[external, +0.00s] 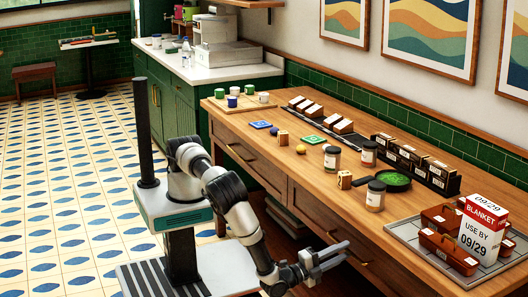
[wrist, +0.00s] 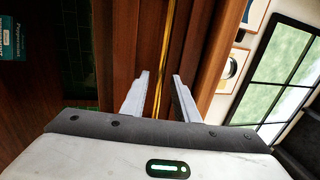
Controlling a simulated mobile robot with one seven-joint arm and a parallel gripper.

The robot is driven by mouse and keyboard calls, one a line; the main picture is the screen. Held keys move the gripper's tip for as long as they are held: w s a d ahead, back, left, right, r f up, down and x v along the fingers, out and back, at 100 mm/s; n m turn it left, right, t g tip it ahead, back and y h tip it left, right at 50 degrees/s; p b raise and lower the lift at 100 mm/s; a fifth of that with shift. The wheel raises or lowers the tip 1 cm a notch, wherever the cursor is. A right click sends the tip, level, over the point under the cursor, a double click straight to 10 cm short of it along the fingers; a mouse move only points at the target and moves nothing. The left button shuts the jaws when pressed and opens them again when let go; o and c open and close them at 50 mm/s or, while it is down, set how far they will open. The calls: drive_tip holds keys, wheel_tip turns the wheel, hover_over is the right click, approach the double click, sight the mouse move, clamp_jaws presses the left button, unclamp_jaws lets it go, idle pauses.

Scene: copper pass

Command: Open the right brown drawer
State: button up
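The right brown drawer (external: 308,213) is in the wooden counter front, in the lower middle of the external view. It looks shut. My gripper (external: 345,252) is in front of this drawer, by its brass handle, and hides part of it. In the wrist view my gripper (wrist: 160,88) is open, with its two pale fingers apart. The long brass handle (wrist: 171,40) lines up with the gap between the fingers. I cannot tell whether the fingers touch it.
The left drawer (external: 225,136) of the same counter is shut. The countertop above holds jars, a green pan (external: 393,180), dark boxes and a tray (external: 398,229) with packages. An open shelf space lies below the drawers.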

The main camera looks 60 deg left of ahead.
drive_tip(key=shift+w, duration=0.2)
clamp_jaws()
drive_tip(key=shift+s, duration=0.15)
drive_tip(key=s+b, duration=0.4)
drive_tip(key=s, duration=3)
drive_tip(key=shift+b, duration=0.3)
drive_tip(key=shift+s, duration=0.1)
unclamp_jaws()
